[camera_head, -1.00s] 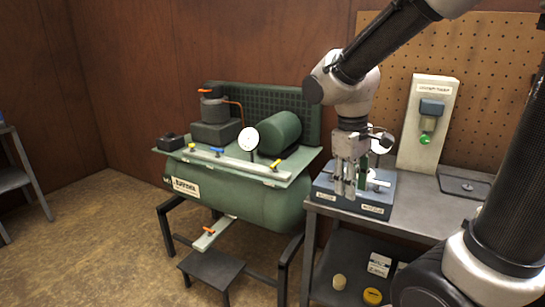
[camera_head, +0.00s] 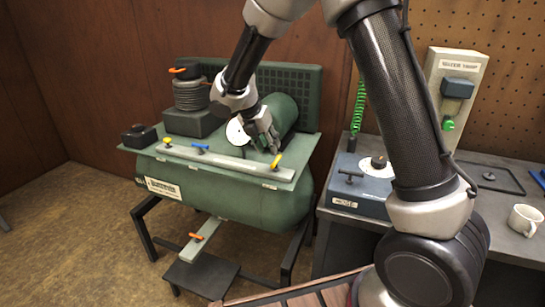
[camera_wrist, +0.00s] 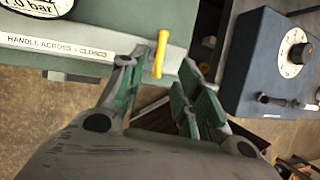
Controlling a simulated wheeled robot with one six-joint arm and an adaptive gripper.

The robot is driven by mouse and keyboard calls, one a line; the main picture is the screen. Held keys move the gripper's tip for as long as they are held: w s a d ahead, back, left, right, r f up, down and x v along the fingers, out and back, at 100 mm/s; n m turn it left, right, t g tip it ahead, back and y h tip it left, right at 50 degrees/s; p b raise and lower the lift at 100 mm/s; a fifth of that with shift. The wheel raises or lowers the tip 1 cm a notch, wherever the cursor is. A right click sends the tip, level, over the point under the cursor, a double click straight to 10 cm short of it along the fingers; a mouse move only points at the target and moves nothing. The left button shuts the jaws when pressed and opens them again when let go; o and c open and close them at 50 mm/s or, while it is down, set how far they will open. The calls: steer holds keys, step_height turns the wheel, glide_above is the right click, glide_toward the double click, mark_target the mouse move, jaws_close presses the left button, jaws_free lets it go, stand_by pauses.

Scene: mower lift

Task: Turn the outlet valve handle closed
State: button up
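The green compressor (camera_head: 230,190) carries a pale rail with several coloured handles. A yellow handle (camera_head: 277,161) sits at the rail's right end; in the wrist view (camera_wrist: 161,54) it looks roughly crosswise to the strip reading "HANDLE ACROSS = CLOSED" (camera_wrist: 55,46). My gripper (camera_head: 272,147) is just above and behind this handle. In the wrist view my gripper (camera_wrist: 157,66) is open, with one fingertip on each side of the handle and visible gaps. Which handle is the outlet valve is not labelled legibly.
Also on the rail are a blue handle (camera_head: 200,148) and another yellow one (camera_head: 166,142). A white gauge (camera_head: 236,132) stands close to my gripper. An orange handle (camera_head: 196,236) is below the tank. A blue-grey box (camera_head: 352,187) sits on the right bench, with a mug (camera_head: 525,220).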

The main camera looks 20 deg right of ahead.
mark_target(276, 164)
steer(key=shift+n, duration=0.5)
steer(key=x, duration=0.7)
steer(key=shift+w+d+f, duration=0.1)
steer(key=shift+d+f, duration=0.05)
steer(key=shift+f, duration=0.25)
steer(key=shift+c, duration=0.2)
jaws_close()
